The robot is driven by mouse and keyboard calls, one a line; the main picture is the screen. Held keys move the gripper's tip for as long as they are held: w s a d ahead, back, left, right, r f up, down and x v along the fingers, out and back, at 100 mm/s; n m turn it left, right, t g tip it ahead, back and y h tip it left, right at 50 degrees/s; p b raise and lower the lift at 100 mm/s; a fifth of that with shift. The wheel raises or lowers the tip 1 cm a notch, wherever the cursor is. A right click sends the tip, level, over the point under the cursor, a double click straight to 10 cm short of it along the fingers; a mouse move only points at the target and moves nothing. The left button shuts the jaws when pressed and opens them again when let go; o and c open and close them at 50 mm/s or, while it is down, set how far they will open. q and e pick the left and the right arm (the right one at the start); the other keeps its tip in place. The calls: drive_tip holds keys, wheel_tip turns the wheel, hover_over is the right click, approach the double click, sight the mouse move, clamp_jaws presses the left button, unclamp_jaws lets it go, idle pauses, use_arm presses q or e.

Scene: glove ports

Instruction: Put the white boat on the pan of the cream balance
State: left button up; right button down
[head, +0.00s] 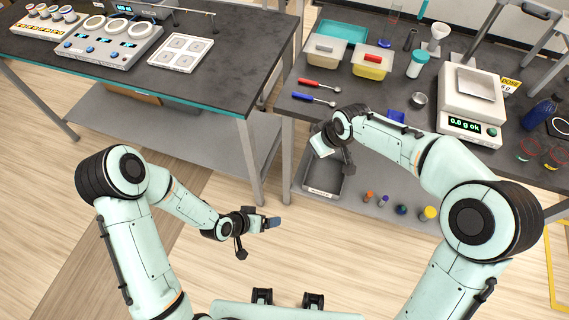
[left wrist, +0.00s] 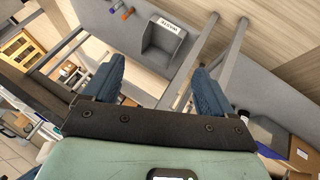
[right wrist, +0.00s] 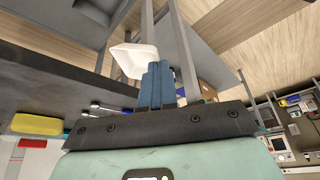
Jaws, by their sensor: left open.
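The white boat (head: 320,146) is a small white dish; it also shows in the right wrist view (right wrist: 133,58). My right gripper (right wrist: 154,72) is shut on its edge, with the fingers close together. In the head view it holds the boat by the front edge of the right-hand bench, away from the balance. The cream balance (head: 467,127) stands on that bench to the right. Its square grey pan (head: 476,86) looks empty and its display reads 0.0 g. My left gripper (head: 268,222) is open and empty over the floor; its spread fingers show in the left wrist view (left wrist: 157,80).
Red and blue spoons (head: 317,92), a yellow tub (head: 371,64), a teal-capped jar (head: 417,66) and a small metal cup (head: 418,99) stand on the bench. A grey bin (head: 322,186) sits below. A blue bottle (head: 540,113) is right of the balance.

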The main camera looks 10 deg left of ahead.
use_arm(q)
drive_tip(key=w+d+r+m+t+h, duration=0.1)
drive_tip(key=w+d+r+m, duration=0.15)
drive_tip(key=r, duration=0.45)
drive_tip(key=w+d+r+m+t+h, duration=0.1)
drive_tip(key=w+r+m+h, duration=0.1)
drive_tip(key=r+m, duration=0.35)
drive_tip(key=w+d+r+m+t+h, duration=0.1)
drive_tip(key=w+d+r+t, duration=0.15)
drive_tip(key=r, duration=0.65)
drive_tip(key=x, duration=1.1)
drive_tip(key=shift+d+m+g+h, duration=0.3)
drive_tip(key=shift+d+g+h, duration=0.1)
drive_tip(key=shift+g, duration=0.05)
drive_tip(key=shift+w+f, duration=0.1)
drive_tip(key=c, duration=1.1)
use_arm(e)
drive_tip(key=c, duration=1.4)
unclamp_jaws()
use_arm(q)
drive_tip(key=shift+d, duration=0.15)
use_arm(e)
drive_tip(key=shift+o, duration=0.2)
drive_tip(key=shift+a, duration=0.15)
